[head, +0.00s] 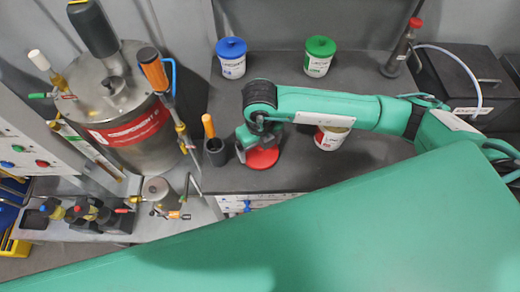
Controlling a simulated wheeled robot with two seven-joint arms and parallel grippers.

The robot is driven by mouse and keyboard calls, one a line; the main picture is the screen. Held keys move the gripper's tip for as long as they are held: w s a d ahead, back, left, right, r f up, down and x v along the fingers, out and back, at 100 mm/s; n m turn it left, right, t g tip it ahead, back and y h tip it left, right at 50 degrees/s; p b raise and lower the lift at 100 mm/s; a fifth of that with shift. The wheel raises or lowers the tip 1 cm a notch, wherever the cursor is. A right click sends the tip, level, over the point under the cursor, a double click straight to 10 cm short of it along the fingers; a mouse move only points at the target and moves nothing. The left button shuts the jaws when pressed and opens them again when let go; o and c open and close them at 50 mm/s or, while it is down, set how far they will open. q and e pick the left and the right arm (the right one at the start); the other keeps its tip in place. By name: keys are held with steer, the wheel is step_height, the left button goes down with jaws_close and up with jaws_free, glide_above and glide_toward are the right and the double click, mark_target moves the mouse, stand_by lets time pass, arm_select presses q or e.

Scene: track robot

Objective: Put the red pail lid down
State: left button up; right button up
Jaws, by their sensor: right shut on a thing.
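The red pail lid (262,159) is at the front edge area of the dark bench, under my right gripper (258,145). My right gripper points down and is shut on the lid; its fingers are mostly hidden by my wrist. I cannot tell whether the lid touches the bench. A white pail with a red label (329,138), open on top, stands to the right of the lid, partly behind my right arm. My left gripper is not in view.
A blue-lidded pail (232,58) and a green-lidded pail (319,56) stand at the back of the bench (270,92). A black holder with an orange-handled tool (214,147) is close left of the lid. A steel tank (130,120) stands at left, a black case (465,75) at right.

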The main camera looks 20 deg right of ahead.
mark_target(260, 153)
step_height(260, 153, down, 3)
steer(key=shift+f+p, duration=0.2)
steer(key=shift+p, duration=0.1)
steer(key=shift+f, duration=0.1)
steer(key=shift+f+b, duration=0.15)
steer(key=shift+b, duration=0.15)
steer(key=o, duration=0.7)
steer(key=shift+r, duration=0.2)
